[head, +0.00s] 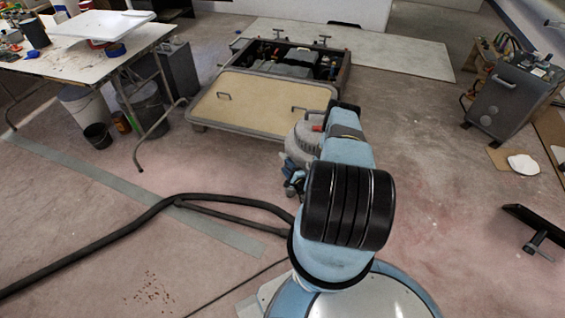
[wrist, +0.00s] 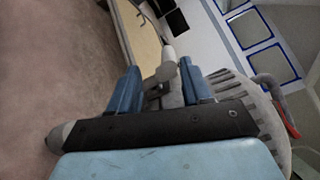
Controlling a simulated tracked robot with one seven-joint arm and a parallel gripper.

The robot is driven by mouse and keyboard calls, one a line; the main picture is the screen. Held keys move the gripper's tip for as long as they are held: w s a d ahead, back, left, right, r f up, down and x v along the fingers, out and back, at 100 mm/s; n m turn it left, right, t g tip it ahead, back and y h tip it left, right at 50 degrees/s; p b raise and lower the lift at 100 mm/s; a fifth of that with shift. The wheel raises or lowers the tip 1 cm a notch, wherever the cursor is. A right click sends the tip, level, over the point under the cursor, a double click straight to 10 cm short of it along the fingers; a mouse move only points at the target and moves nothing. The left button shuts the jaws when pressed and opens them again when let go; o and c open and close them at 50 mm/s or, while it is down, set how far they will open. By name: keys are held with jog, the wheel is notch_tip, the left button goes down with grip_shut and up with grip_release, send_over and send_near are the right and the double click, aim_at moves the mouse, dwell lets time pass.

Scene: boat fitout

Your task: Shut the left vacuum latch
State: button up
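The vacuum (head: 299,146) is a rounded grey body standing on the floor behind my arm, partly hidden by it. In the wrist view its ribbed grey side (wrist: 262,112) and a red part (wrist: 287,124) show at right. My gripper (wrist: 158,82) has two blue fingers standing apart. A pale grey, knob-like piece (wrist: 168,64) shows between and just beyond the fingertips. It may be the left vacuum latch, but I cannot tell for sure, nor whether a finger touches it. In the head view my arm hides most of the gripper and the latch side.
A low hatch with a tan panel (head: 250,103) lies right behind the vacuum. A black hose (head: 120,240) crosses the floor at left. A work table (head: 75,60) with buckets beneath stands at left, a dark wheeled machine (head: 510,95) at right.

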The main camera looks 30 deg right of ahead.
jog(key=s, duration=0.6)
jog(key=shift+s+d, duration=0.15)
jog(key=shift+s, duration=0.2)
